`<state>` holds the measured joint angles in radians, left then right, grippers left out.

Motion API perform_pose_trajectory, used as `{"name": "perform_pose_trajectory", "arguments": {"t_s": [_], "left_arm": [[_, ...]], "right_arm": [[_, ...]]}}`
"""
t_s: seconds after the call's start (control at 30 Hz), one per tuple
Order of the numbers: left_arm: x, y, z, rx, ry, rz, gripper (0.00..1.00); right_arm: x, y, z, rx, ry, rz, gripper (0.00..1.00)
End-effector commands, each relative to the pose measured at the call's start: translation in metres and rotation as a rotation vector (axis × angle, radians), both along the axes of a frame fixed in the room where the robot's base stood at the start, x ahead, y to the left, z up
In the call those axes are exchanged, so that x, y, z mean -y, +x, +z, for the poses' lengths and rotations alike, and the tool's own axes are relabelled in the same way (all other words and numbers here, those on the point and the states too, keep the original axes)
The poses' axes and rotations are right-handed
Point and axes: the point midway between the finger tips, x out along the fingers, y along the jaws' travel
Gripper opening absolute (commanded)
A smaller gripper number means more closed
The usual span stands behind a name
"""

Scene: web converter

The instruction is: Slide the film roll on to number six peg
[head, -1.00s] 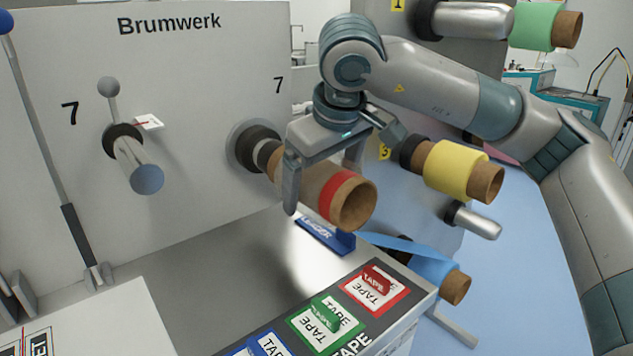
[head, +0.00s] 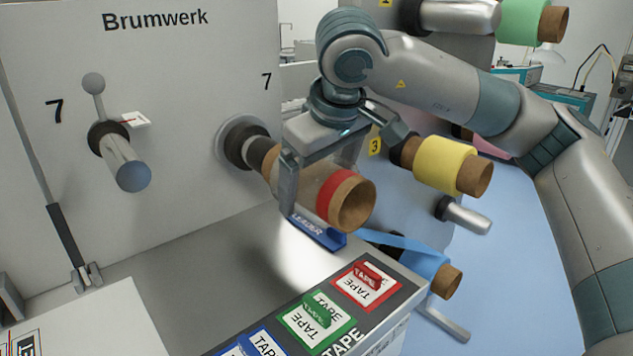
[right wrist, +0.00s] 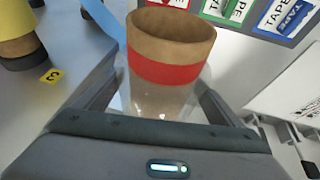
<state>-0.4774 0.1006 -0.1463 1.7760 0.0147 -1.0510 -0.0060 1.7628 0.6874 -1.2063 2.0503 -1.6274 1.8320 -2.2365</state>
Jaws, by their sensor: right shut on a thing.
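The film roll (head: 343,198) is a brown core with clear film and a red band near its open end. My right gripper (head: 322,190) is shut on it, with its fingers on either side; the roll also shows in the right wrist view (right wrist: 167,68). The roll's far end points at a dark hub (head: 245,143) on the Brumwerk panel, beside a 7. A short grey stretch shows between hub and core; I cannot tell how far the core is around that shaft. No label six is readable. A bare metal peg (head: 464,215) stands on the grey board at right, its number not visible.
A yellow roll (head: 450,166) hangs close right of my gripper, beside label 3 (head: 375,146). A green roll (head: 524,20) is above, a blue roll (head: 428,270) below. Tape holders (head: 365,285) and a blue leader block (head: 318,233) lie underneath. Another bare shaft (head: 126,165) is at left.

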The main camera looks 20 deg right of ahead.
Motion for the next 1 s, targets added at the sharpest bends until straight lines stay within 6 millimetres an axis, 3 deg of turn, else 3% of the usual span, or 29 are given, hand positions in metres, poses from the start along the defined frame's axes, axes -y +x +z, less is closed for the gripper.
{"name": "perform_pose_trajectory", "arguments": {"t_s": [1.0], "left_arm": [[0.0,0.0,-0.01,0.0,0.0,0.0,0.44]], "right_arm": [[0.015,-0.036,0.0,0.002,0.001,0.0,0.44]]}}
